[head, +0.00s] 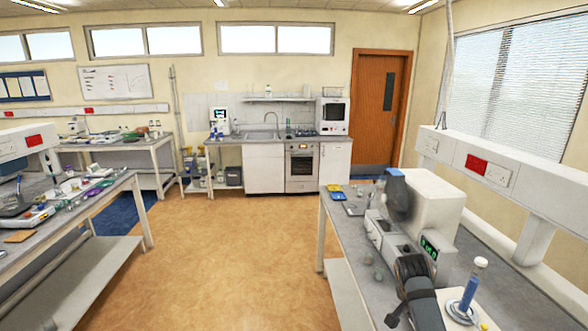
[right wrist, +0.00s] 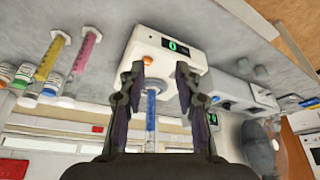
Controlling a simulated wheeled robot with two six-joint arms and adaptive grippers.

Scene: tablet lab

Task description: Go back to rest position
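My right gripper (right wrist: 163,66) shows in the right wrist view with its two dark fingers spread apart. A blue-filled tube (right wrist: 151,110) appears between the fingers in the picture, but I see no finger closed on it. In the head view, my right arm (head: 415,285) reaches in at the lower right, above the right bench; its fingertips cannot be made out there. The blue tube (head: 468,292) stands upright on a white base to the right of the arm. My left gripper and arm are not in the head view.
A white machine (head: 432,205) with a green display stands on the right bench (head: 340,225), close to my arm. The wrist view shows a white device (right wrist: 172,40) with a green display, and yellow (right wrist: 50,55) and pink (right wrist: 87,50) syringes. The floor (head: 220,250) between benches is clear.

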